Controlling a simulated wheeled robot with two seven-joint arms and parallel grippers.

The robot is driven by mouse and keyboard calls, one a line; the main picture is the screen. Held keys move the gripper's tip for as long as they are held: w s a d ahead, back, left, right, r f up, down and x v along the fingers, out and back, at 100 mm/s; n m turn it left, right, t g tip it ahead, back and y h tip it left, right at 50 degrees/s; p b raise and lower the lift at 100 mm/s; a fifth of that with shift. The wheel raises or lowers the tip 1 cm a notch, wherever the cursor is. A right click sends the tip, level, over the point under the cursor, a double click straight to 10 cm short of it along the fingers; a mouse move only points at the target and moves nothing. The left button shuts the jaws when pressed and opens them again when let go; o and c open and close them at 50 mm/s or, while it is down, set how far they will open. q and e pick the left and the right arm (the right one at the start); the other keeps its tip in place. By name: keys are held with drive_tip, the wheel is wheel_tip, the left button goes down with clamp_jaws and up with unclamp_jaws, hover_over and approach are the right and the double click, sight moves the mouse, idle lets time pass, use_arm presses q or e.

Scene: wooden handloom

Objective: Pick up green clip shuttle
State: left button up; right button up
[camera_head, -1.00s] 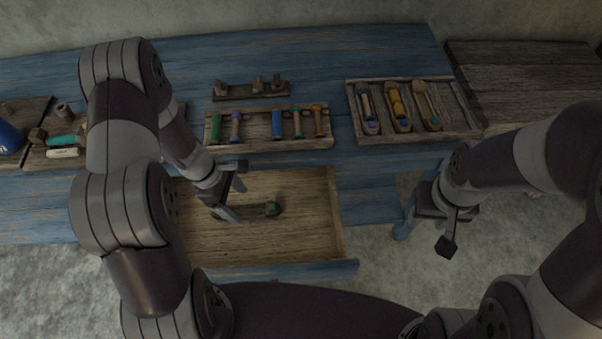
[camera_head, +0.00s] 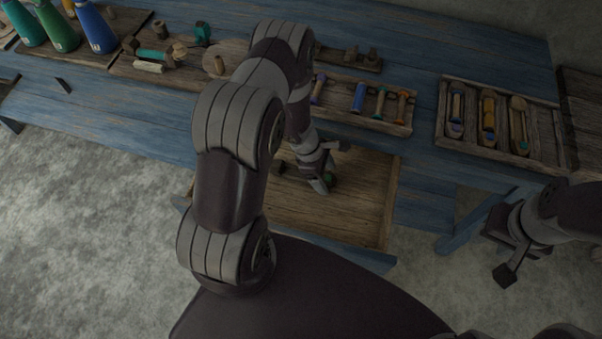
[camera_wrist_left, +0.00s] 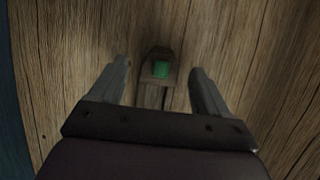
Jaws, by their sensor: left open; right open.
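The green clip shuttle is a dark wooden piece with a green block on it; it lies in the open wooden drawer (camera_head: 350,215). In the left wrist view the shuttle (camera_wrist_left: 161,69) lies between my left gripper's two open fingers (camera_wrist_left: 160,82), apart from both. In the head view my left gripper (camera_head: 322,180) is low over the drawer, and only a bit of green (camera_head: 330,179) and a dark end of the shuttle show beside it. My right gripper (camera_head: 508,258) is open and empty, off to the right beyond the table's front edge.
Behind the drawer a wooden tray (camera_head: 385,123) holds several coloured tools. A tray (camera_head: 548,143) with several boat-shaped shuttles is at the right. Bottles (camera_head: 95,32) and small spools stand at the left. The drawer's walls surround my left gripper.

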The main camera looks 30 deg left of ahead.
use_arm(q)
drive_tip(key=c, duration=1.2)
